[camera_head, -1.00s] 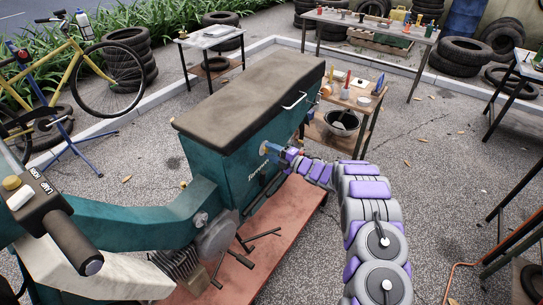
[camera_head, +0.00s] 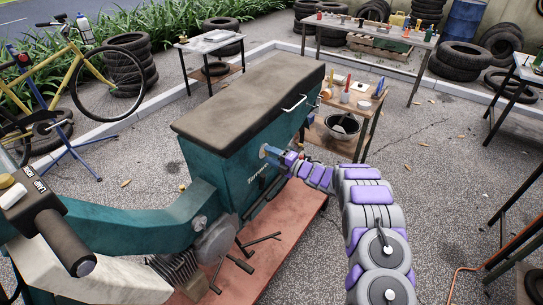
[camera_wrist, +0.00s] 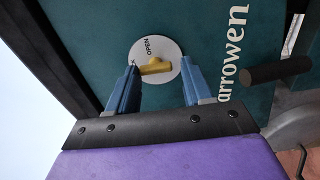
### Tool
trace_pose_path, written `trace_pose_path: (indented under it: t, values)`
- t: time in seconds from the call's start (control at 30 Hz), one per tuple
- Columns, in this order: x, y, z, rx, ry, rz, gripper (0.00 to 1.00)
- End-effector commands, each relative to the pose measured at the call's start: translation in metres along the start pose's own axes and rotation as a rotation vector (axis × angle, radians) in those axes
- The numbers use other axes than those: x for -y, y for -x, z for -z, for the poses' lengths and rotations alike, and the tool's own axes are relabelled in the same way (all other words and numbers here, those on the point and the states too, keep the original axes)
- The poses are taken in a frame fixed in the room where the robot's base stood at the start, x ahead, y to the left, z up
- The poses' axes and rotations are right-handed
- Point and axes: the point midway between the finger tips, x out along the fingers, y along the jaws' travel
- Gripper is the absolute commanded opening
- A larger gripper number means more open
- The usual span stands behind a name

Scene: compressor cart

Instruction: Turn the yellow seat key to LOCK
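The yellow seat key (camera_wrist: 154,66) sits on a round white plate (camera_wrist: 168,47) on the teal side panel in the wrist view. The word OPEN is printed on the plate, above the key in that picture. LOCK is not visible. My gripper (camera_wrist: 159,63) is open, with one blue finger on each side of the key and a gap showing between. I cannot tell whether either fingertip touches the plate. In the head view my gripper (camera_head: 271,152) is at the side of the teal body (camera_head: 222,170) under the dark seat (camera_head: 255,100); the key is hidden there.
A dark handlebar grip (camera_head: 62,240) is near at left. The scooter stands on a reddish platform (camera_head: 265,250). A small wooden bench (camera_head: 366,110) with tools and a bucket (camera_head: 342,127) stands beyond my arm. Open paving lies to the right.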

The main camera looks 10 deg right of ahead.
Motion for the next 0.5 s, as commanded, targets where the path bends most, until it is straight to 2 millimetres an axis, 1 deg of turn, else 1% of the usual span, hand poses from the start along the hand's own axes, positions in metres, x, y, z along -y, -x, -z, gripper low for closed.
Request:
trace_pose_path:
  t: [0.03,0.17,0.4,0.5]
  values:
    - [0.0006,-0.0002,0.0006,-0.001,-0.001,0.001,0.53]
    - [-0.0011,-0.0001,0.0003,0.000,0.001,-0.002,0.65]
    - [-0.0025,0.0005,-0.0003,0.001,0.002,-0.004,0.66]
    - [-0.0033,0.0052,-0.0011,0.002,0.001,-0.004,0.66]
